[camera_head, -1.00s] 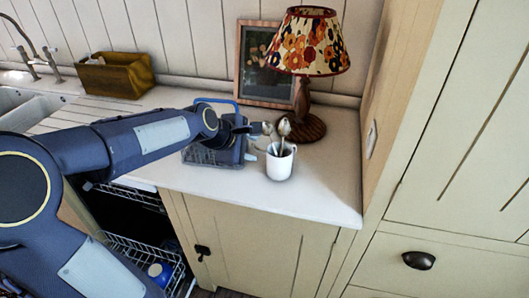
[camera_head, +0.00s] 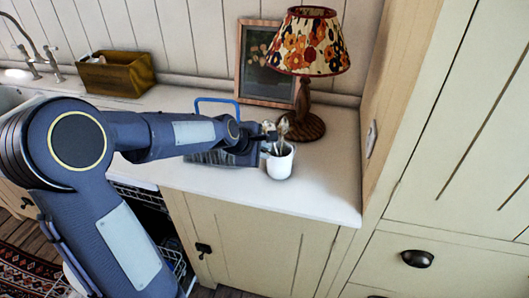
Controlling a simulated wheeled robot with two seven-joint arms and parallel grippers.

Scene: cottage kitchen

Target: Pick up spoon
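A white mug (camera_head: 280,167) stands upright on the counter and holds metal spoons (camera_head: 283,127) with their bowls up. My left gripper (camera_head: 270,134) reaches in from the left and is at the spoons just above the mug's rim. Its fingers are small and dark here and overlap the spoons. I cannot tell whether they are open or shut, or whether they touch a spoon. My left arm hides part of the counter. My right gripper is not in view.
A blue dish rack (camera_head: 216,101) stands behind my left forearm. A lamp (camera_head: 308,45) and a picture frame (camera_head: 262,65) stand behind the mug. A wooden box (camera_head: 117,73) is at the back left. The counter (camera_head: 325,185) right of the mug is clear.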

